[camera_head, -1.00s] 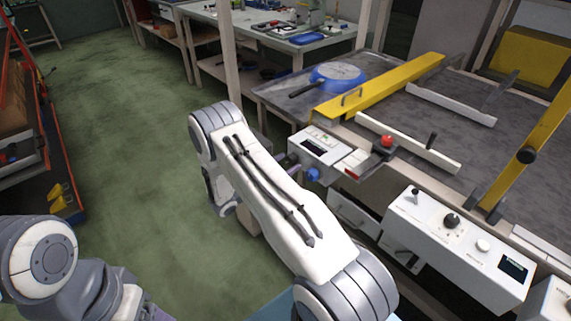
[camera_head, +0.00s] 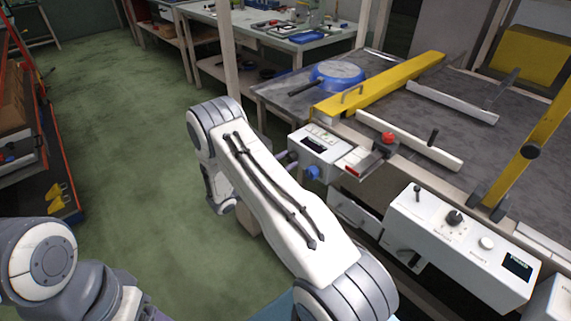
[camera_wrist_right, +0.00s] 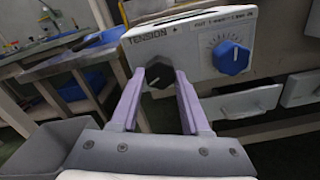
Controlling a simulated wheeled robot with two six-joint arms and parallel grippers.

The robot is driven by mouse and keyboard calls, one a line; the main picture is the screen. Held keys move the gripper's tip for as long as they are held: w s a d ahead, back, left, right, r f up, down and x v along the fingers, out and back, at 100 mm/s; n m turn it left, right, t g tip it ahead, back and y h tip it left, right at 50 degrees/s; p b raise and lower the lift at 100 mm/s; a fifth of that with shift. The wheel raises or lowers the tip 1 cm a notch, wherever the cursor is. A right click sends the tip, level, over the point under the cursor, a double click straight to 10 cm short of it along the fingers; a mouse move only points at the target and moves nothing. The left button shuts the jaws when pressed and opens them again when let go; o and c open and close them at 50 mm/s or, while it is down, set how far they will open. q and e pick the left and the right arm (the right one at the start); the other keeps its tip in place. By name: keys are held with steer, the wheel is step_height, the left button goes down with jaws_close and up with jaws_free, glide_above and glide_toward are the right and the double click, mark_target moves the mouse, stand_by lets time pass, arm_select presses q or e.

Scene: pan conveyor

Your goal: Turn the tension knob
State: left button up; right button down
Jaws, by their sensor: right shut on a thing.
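The tension knob (camera_wrist_right: 159,73) is black and sits on the front of a white control box beside the printed word "TENSION" and a plus sign. My right gripper (camera_wrist_right: 160,80) is shut on this knob, with a purple finger on each side of it.
A blue dial (camera_wrist_right: 231,57) sits right of the tension knob on the same box. A red button (camera_head: 388,137) stands beside the box. A larger control box (camera_head: 455,250) is at the right. A blue pan (camera_head: 338,73) lies on the conveyor table behind a yellow bar (camera_head: 385,83).

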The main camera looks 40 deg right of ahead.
steer(key=shift+a+m+b, duration=0.1)
steer(key=shift+m+b, duration=0.3)
steer(key=shift+m, duration=0.6)
steer(key=shift+c, duration=1.9)
jaws_free()
steer(key=shift+a, duration=0.1)
steer(key=a, duration=1)
steer(key=shift+s, duration=0.4)
